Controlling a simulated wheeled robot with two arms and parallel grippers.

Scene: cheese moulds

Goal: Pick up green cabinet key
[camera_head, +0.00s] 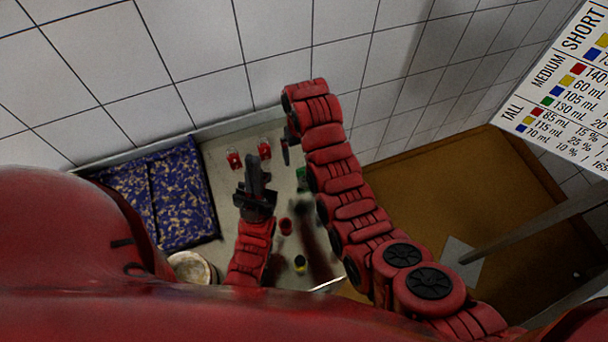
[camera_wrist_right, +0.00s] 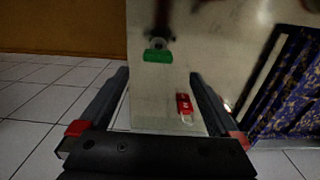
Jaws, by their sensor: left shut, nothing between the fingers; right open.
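A green piece (camera_head: 302,178), the only green thing on the counter that could be the key's tag, shows beside my right arm, which partly covers it. It also shows in the right wrist view (camera_wrist_right: 158,57), ahead of the fingers and apart from them; no key shaft or ring is clear on it. My right gripper (camera_head: 286,150) is open and empty; in the wrist view its two fingers (camera_wrist_right: 158,76) are spread wide. My left gripper (camera_head: 257,180) is shut and empty over the counter, left of the green piece.
Two red tags (camera_head: 234,160) (camera_head: 264,150) lie near the wall; one shows between my right fingers (camera_wrist_right: 184,105). A red piece (camera_head: 286,226), a yellow-and-dark piece (camera_head: 300,262) and a pale round container (camera_head: 192,267) are nearer me.

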